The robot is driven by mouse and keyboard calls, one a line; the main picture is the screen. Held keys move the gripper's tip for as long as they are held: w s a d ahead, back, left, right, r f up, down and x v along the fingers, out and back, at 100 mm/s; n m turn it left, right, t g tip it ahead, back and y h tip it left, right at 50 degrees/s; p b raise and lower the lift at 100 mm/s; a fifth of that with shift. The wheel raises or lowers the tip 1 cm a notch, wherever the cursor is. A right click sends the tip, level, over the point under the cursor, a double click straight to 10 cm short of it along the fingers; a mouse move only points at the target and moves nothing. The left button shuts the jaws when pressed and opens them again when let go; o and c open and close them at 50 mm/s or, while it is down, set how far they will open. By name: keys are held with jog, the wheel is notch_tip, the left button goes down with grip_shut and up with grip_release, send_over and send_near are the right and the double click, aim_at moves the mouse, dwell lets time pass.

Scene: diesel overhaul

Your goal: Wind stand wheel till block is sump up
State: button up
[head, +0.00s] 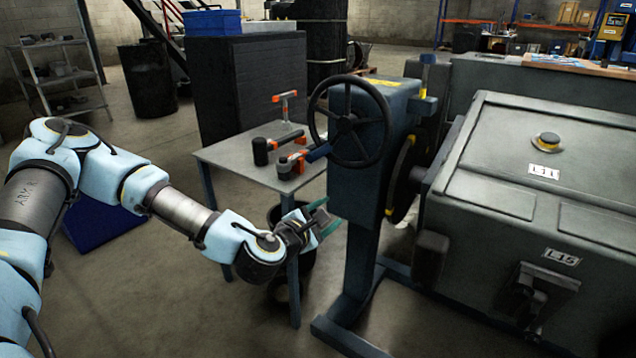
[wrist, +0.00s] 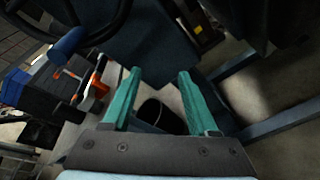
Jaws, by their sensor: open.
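The stand wheel (head: 349,116) is a dark spoked handwheel on the near face of the blue stand (head: 352,215). Part of its rim (wrist: 100,32) shows at the top left of the wrist view. A blue handle (wrist: 68,44) shows beside it there. The engine block (head: 500,215) is a large grey body mounted at the stand's right, with labels L11 and L15 on its faces. My gripper (head: 322,218) is open and empty, with green fingers (wrist: 158,92). It is below and left of the wheel, apart from it, close to the stand's post.
A grey table (head: 240,158) left of the stand holds a black-headed mallet (head: 275,146) and orange tools (head: 285,103). The stand's base beams (head: 345,338) run along the floor. A dark bin is under the table. Open floor lies at the front left.

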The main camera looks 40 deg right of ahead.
notch_tip(320, 180, down, 5)
jog(key=w+a+m+t+b, duration=0.1)
jog(key=w+m+b, duration=0.25)
jog(key=m, duration=0.35)
jog(key=m+h+b, duration=0.7)
jog(key=m+b, duration=0.5)
jog(key=m, duration=0.9)
send_near(317, 155)
jog(key=w, duration=0.1)
jog(key=x, duration=0.7)
jog(key=f+x, duration=0.1)
jog(key=x, duration=0.2)
jog(key=shift+w+d+r, duration=0.15)
jog(key=shift+d, duration=0.4)
grip_shut()
